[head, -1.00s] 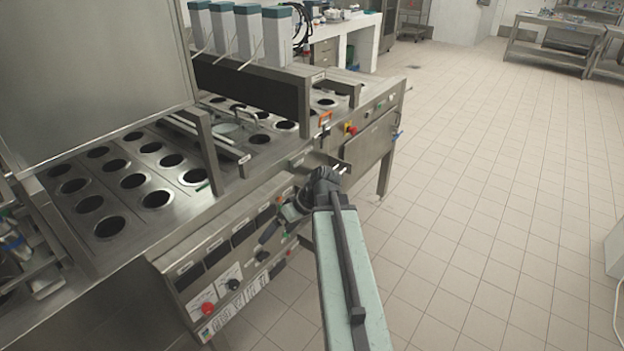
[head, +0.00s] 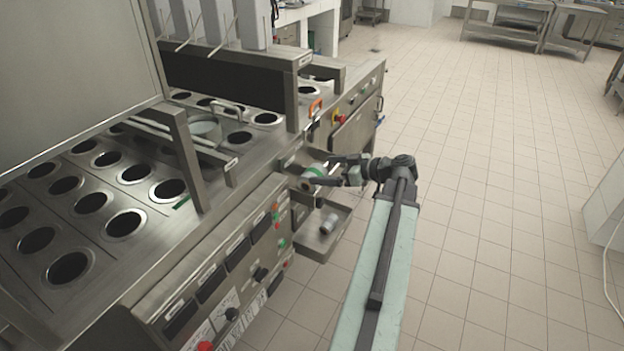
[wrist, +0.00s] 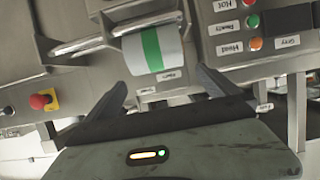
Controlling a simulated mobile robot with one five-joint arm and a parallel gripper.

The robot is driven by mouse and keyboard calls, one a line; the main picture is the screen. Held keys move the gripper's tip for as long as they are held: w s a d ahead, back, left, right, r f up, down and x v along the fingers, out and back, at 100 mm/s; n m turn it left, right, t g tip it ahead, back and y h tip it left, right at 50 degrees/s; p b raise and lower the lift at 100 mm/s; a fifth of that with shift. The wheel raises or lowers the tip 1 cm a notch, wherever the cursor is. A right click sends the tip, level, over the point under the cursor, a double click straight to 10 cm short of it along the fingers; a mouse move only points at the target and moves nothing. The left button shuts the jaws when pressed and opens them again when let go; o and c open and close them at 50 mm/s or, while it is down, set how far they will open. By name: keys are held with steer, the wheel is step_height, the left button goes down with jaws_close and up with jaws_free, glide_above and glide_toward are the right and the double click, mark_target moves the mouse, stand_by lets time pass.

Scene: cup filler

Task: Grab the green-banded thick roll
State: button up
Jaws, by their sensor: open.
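The green-banded thick roll (wrist: 137,56) is a pale cylinder with a green stripe around its middle. In the wrist view it sits on a metal holder at the machine's front, just ahead of my gripper (wrist: 162,80). The two dark fingers are spread apart, one toward each end of the roll, and nothing is held between them. In the head view the roll (head: 308,173) shows small at the machine's front edge, partly hidden by my gripper (head: 328,174), which reaches it from the right. Whether the fingers touch it I cannot tell.
Below the roll, an open metal tray (head: 312,244) holds a small grey cylinder (head: 328,222). A panel with buttons (wrist: 252,20) lies right of the roll in the wrist view; a red knob (wrist: 39,101) is at left. Tiled floor (head: 480,180) is clear.

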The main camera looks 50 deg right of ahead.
mark_target(315, 170)
steer(key=x, duration=0.2)
steer(key=b+x, duration=0.1)
steer(key=x, duration=0.1)
steer(key=b+x, duration=0.1)
steer(key=x, duration=0.1)
steer(key=shift+s+d+f, duration=0.15)
steer(key=shift+f, duration=0.15)
steer(key=c, duration=1.8)
